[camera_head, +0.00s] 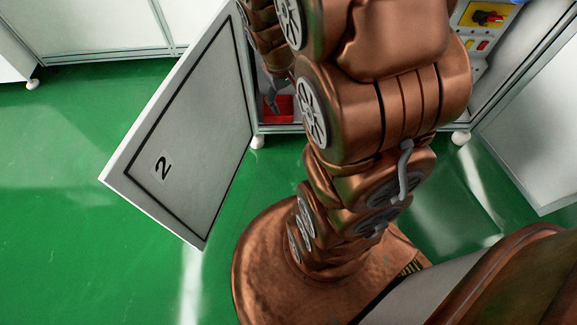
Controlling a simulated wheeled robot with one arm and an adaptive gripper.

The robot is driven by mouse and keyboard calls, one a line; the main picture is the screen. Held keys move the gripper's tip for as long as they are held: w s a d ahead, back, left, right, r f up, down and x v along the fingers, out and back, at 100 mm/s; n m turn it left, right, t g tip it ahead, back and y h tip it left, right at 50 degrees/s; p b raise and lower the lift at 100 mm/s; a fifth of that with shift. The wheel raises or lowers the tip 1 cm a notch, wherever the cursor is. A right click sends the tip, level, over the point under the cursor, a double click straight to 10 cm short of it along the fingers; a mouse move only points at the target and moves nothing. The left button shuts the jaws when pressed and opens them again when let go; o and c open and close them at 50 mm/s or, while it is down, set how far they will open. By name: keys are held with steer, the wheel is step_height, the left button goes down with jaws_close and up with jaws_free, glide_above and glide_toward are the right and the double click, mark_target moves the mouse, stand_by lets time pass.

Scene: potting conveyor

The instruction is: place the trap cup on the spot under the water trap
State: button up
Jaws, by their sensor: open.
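My gripper (271,100) is small and partly hidden by my own arm, inside an open cabinet (257,128). Its grey fingers point down over a red, flat-looking area (284,115) on the cabinet floor. The gripper is open, and I see nothing held in it. I cannot tell whether the red area is the spot or part of another thing. I cannot make out the trap cup or the water trap; my arm covers much of the cabinet's inside.
The cabinet door (190,130), marked 2, stands wide open on the left, close to my arm. A panel with a yellow and red switch (487,18) is at the upper right. White cabinet walls (535,120) stand at right. Green floor (60,190) is clear at left.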

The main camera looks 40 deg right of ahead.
steer(key=s+a+r+n+g+y, duration=0.1)
steer(key=s+a+r, duration=0.3)
steer(key=s+a, duration=0.3)
steer(key=s+a+r+g+y, duration=0.1)
steer(key=s+a+r, duration=0.3)
steer(key=s+a, duration=0.4)
steer(key=s+g, duration=0.1)
steer(key=s, duration=0.2)
steer(key=shift+s+n, duration=0.25)
steer(key=shift+n, duration=0.15)
